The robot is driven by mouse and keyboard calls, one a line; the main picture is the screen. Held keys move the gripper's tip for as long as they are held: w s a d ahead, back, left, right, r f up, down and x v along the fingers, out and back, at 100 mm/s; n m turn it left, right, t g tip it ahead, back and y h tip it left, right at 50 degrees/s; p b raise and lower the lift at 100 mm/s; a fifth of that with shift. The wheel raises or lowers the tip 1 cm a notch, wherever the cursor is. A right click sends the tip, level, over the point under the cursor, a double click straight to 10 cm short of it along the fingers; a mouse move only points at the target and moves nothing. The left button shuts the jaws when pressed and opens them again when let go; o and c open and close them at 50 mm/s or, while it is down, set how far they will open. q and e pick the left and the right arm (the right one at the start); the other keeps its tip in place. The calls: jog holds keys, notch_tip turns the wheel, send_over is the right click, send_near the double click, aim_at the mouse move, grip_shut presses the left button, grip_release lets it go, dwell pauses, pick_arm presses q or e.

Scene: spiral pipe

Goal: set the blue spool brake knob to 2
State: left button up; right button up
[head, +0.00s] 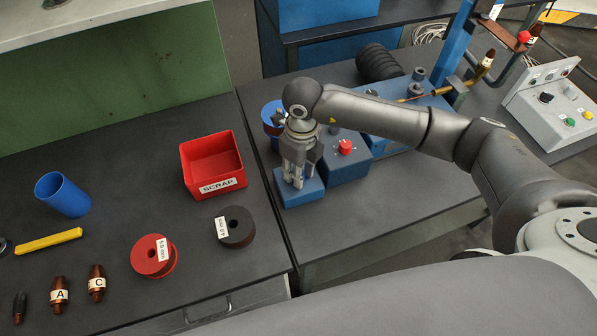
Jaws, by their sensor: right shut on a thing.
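My right gripper (297,181) points down over a low blue block (303,197) at the front left of the blue machine. Its fingers are shut on a small knob, taken to be the spool brake knob, which they almost wholly hide. The knob's setting and any numbers around it cannot be read. A blue spool (268,117) shows partly behind the gripper. My left gripper is not in view.
A red knob (345,147) with white marks sits on a blue box (346,168) just right of the gripper. A red scrap bin (212,164), a red spool (152,257) and a dark spool (237,230) stand left. A control box (547,108) is far right.

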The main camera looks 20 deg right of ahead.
jog(key=m+b, duration=0.1)
jog(key=m, duration=0.4)
jog(key=shift+b, duration=0.35)
jog(key=shift+m, duration=0.3)
jog(key=o, duration=1.1)
jog(key=shift+c, duration=0.2)
jog(key=shift+r, duration=0.1)
notch_tip(320, 180, up, 12)
jog(key=shift+d, duration=0.35)
